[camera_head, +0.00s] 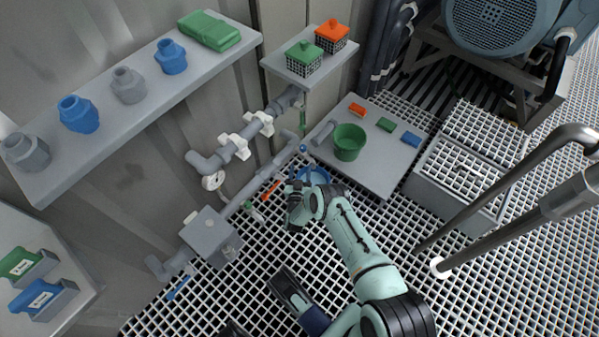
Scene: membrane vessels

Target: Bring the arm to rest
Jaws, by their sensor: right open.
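My right arm, pale green with dark joints, comes up from the bottom edge, right of the middle. Its dark right gripper (297,214) is over the white grating floor (262,262), left of the grey low platform (378,172). The gripper is open; I see nothing held in it. The fingertips are small and partly hidden by the wrist. A blue round part (314,174) is just beyond the gripper, partly hidden by my arm.
Grey pipework with white valves (232,147) runs along the wall to the left. A green bucket (349,141) stands on the platform. A shelf (150,100) holds blue and grey vessels. Thick metal pipes (500,190) cross the right side. Open grating lies at lower left.

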